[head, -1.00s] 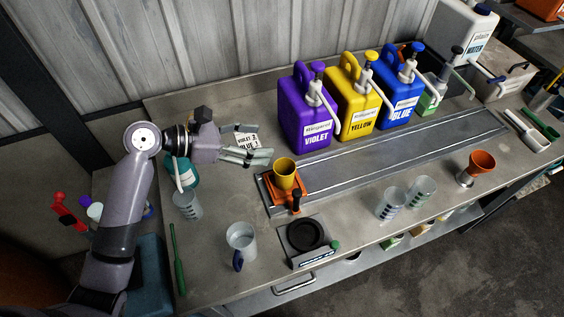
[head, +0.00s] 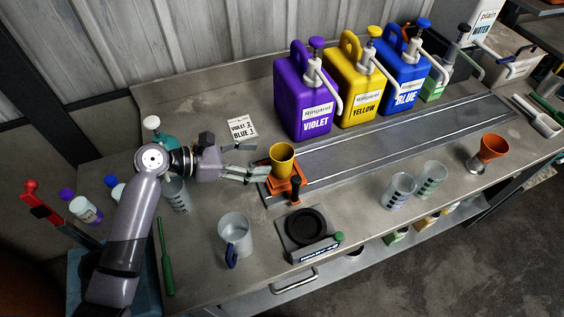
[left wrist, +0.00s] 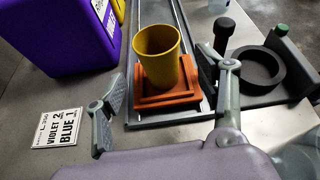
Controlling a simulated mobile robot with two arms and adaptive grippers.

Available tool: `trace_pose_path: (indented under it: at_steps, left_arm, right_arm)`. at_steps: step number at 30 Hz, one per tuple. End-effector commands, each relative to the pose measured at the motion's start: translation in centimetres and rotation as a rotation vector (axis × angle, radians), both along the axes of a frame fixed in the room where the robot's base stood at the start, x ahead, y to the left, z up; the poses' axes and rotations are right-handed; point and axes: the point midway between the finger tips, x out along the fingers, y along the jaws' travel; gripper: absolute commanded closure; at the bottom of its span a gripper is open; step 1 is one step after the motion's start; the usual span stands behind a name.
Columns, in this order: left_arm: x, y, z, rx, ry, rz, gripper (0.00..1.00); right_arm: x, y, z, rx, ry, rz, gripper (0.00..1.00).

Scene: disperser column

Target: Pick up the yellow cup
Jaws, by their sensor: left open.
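The yellow cup (head: 281,158) stands upright on an orange holder (head: 283,185) at the left end of the grey rail. In the left wrist view the cup (left wrist: 158,56) sits ahead of my open jaws, on the orange holder (left wrist: 168,99). My left gripper (head: 262,172) is just left of the cup, at about the height of its lower part and the holder. Its fingers also show in the left wrist view (left wrist: 166,100), spread wide with nothing between them. Whether a finger touches the holder, I cannot tell. My right gripper is out of view.
The violet jug (head: 303,95), yellow jug (head: 358,90) and blue jug (head: 403,85) stand behind the rail. A scale (head: 308,230), a clear jug (head: 234,236) and a recipe card (head: 241,129) are nearby.

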Motion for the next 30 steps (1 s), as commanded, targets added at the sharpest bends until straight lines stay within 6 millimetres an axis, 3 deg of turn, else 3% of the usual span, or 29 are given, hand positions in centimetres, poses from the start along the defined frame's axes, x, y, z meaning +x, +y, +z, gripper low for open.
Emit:
trace_pose_path:
  at_steps: [4, 11, 21, 30]
  left_arm:
    - [0.0, 0.0, -2.3, -0.001, 0.003, 0.001, 0.35]
    - [0.6, -1.6, -2.7, -0.001, 0.000, -0.001, 0.35]
    - [2.4, -6.0, -4.6, 0.000, 0.000, 0.001, 0.35]
    - [2.5, -6.5, -5.0, 0.001, -0.001, 0.000, 0.35]
  right_arm:
    - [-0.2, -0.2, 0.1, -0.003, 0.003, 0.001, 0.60]
    - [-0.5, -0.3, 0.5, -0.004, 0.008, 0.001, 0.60]
    - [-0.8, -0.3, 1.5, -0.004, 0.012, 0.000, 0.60]
    - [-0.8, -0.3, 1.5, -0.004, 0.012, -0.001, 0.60]
